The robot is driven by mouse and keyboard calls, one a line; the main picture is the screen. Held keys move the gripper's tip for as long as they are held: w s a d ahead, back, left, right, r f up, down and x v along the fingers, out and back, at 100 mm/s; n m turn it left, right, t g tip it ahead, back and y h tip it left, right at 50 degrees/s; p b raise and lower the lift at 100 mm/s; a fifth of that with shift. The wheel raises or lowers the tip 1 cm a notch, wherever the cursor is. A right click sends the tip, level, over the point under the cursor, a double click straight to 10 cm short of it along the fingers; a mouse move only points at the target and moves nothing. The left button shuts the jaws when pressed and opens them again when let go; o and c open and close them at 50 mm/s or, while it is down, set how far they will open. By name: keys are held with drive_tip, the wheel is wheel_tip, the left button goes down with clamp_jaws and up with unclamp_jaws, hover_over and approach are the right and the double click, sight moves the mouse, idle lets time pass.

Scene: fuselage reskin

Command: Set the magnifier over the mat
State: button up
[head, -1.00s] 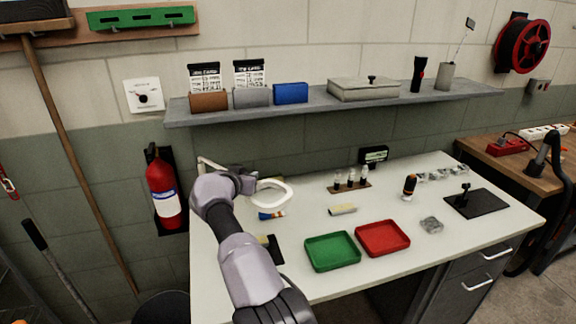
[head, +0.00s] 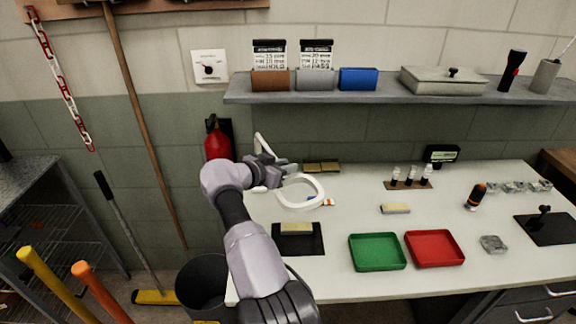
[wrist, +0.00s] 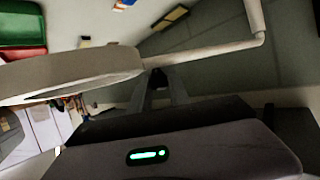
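The magnifier (head: 319,186) is a white ring head on a jointed white arm at the back left of the bench. In the wrist view its ring (wrist: 75,72) fills the left and its arm runs to the upper right. My gripper (head: 277,172) is at the base of the ring, and its fingers (wrist: 158,78) look closed on the bar there; the contact is partly hidden. A black mat (head: 298,247) with a pale yellow block (head: 296,227) on it lies in front of the ring. The ring is above the bench behind the mat.
A green tray (head: 377,266) and a red tray (head: 435,262) lie right of the mat. A small blue-and-orange item (head: 328,202) lies by the ring. Small bottles in a rack (head: 408,185) stand farther back. Another black mat (head: 543,236) carries a stand at right.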

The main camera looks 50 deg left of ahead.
drive_tip(key=shift+o, duration=0.3)
drive_tip(key=shift+s, duration=0.15)
drive_tip(key=v, duration=1.7)
drive_tip(key=shift+r, duration=0.15)
drive_tip(key=shift+d, duration=0.1)
